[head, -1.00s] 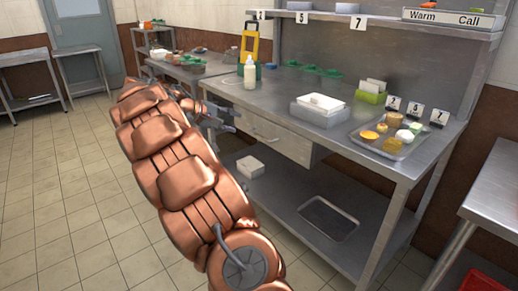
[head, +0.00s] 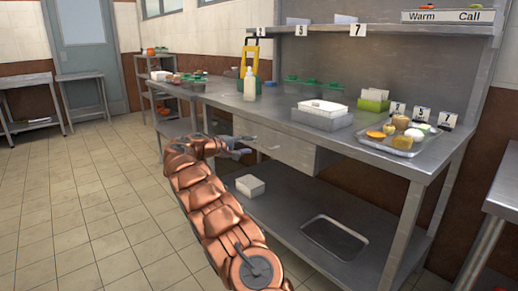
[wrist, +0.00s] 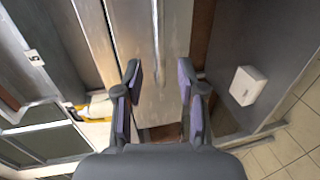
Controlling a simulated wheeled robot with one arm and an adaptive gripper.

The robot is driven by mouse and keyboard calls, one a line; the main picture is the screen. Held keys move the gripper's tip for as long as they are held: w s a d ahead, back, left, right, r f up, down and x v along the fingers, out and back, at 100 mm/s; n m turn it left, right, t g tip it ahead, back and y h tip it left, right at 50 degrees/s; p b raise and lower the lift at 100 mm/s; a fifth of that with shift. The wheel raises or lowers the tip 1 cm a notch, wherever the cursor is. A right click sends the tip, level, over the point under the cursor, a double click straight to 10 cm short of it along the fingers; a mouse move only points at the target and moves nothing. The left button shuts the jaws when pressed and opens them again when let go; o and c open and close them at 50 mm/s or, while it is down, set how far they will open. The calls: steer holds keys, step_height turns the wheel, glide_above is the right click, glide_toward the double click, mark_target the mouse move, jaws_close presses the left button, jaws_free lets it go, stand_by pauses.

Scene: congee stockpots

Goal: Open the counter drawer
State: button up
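The counter drawer (head: 292,151) is a grey metal front under the steel counter (head: 225,94), and it looks shut. Its bar handle (head: 265,144) sits on the front, just right of my gripper (head: 247,146) in the head view. In the wrist view the drawer front (wrist: 173,70) fills the space ahead of my fingers, and the handle (wrist: 156,45) runs as a thin bar beyond them, between their lines. My gripper (wrist: 158,95) is open and empty, its two padded fingers well apart. I see no contact with the handle.
A white box (head: 250,186) stands on the lower shelf (head: 290,215), also seen in the wrist view (wrist: 247,86). A lidded container (head: 322,115) and a food tray (head: 400,150) are on the counter. Tiled floor (head: 90,220) is free at the left.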

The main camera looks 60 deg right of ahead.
mark_target(259, 144)
steer(key=shift+b+x, duration=0.5)
steer(key=shift+x, duration=2.85)
jaws_close()
